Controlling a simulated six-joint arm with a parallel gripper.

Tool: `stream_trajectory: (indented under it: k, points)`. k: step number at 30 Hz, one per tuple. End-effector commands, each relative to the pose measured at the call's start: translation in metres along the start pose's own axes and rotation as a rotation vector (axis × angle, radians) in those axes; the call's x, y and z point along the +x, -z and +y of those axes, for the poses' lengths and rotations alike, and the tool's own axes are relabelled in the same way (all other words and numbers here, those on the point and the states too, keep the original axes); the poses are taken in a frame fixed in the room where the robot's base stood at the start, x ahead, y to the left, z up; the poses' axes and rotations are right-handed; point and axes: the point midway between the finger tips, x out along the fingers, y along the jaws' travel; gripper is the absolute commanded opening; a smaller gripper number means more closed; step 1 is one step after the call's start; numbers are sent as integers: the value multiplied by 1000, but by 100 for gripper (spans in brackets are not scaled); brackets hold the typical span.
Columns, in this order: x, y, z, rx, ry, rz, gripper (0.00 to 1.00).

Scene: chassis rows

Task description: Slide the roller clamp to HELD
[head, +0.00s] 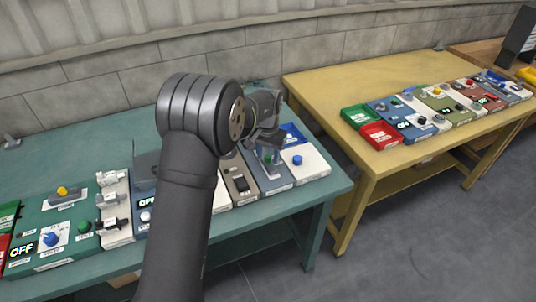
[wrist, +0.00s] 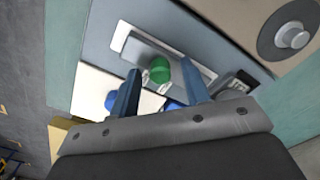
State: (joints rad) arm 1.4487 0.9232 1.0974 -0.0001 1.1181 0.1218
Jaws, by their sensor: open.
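A green rounded piece (wrist: 161,71) with pale sides sits on a raised grey bar over a white strip on a blue-grey panel (wrist: 96,38). It looks like the roller clamp; I cannot read a HELD mark. My gripper (wrist: 158,67) is open, with its two blue fingers on either side of the green piece in the wrist view. I cannot tell whether they touch it. In the head view my gripper (head: 266,140) is over the same panel, and the green piece (head: 268,159) shows just below it, partly hidden.
A white panel with a blue knob (head: 297,160) stands just right of the clamp's panel, and a blue bin (head: 291,133) is behind. A panel with a dark switch (head: 240,184) is on the left. More panels stand on the yellow table (head: 330,82).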

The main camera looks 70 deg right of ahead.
Motion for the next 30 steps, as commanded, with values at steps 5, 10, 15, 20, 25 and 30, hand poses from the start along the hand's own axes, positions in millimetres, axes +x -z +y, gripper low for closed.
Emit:
stream_trajectory:
  k: [5, 10, 15, 20, 25, 30]
  points:
    - [0, 0, 0, 0, 0, 0, 21]
    - [0, 0, 0, 0, 0, 0, 0]
    - [0, 3, -3, -1, 0, 0, 0]
    - [0, 17, -17, -2, 0, -1, 0]
    - [0, 25, -24, 0, 0, -1, 0]
    - [-1, 26, -25, 0, 1, 2, 0]
